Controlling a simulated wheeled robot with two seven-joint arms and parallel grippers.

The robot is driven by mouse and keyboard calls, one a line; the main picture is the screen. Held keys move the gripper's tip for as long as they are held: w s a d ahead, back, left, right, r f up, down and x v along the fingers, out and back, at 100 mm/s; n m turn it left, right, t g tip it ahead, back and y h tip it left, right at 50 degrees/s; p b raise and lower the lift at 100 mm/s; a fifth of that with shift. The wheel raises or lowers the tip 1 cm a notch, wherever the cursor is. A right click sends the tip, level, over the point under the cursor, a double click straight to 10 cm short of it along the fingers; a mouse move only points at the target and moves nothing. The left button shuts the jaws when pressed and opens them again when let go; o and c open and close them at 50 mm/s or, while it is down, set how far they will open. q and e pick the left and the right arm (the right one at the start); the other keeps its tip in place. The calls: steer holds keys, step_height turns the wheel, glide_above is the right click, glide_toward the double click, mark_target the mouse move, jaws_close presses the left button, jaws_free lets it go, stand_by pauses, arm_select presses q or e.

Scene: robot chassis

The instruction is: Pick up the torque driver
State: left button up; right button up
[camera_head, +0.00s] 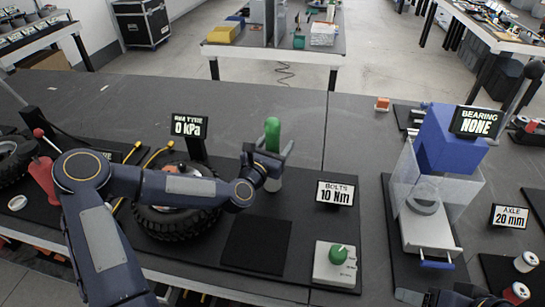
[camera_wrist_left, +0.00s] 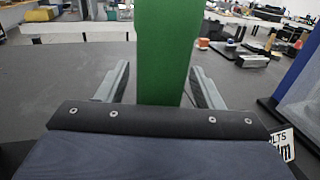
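The torque driver (camera_head: 272,134) stands upright with its green handle at the back of the black mat, left of the "BOLTS 10 Nm" sign (camera_head: 335,193). My left gripper (camera_head: 274,156) is at the driver, with its fingers on either side of it. In the left wrist view, the green handle (camera_wrist_left: 165,50) rises between the spread fingers (camera_wrist_left: 160,85), with a narrow gap seen on the left. The driver's lower part is largely hidden by the gripper. A piece of my right arm, perhaps its gripper (camera_head: 412,296), shows at the bottom edge; its fingers are unclear.
A wheel (camera_head: 178,223) lies under my left arm. A white box with a green knob (camera_head: 335,264) sits front right of the driver. A blue press with clear guards (camera_head: 448,140) stands further right. The bench behind the driver is clear.

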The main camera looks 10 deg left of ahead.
mark_target(275, 119)
arm_select(q)
steer(key=shift+r, duration=0.1)
steer(key=c, duration=1.1)
step_height(275, 119, up, 8)
steer(key=shift+r, duration=0.2)
step_height(275, 119, up, 4)
steer(key=shift+r+p, duration=0.15)
steer(key=shift+p, duration=0.7)
steer(key=shift+r+p, duration=1.65)
steer(key=shift+r, duration=1.5)
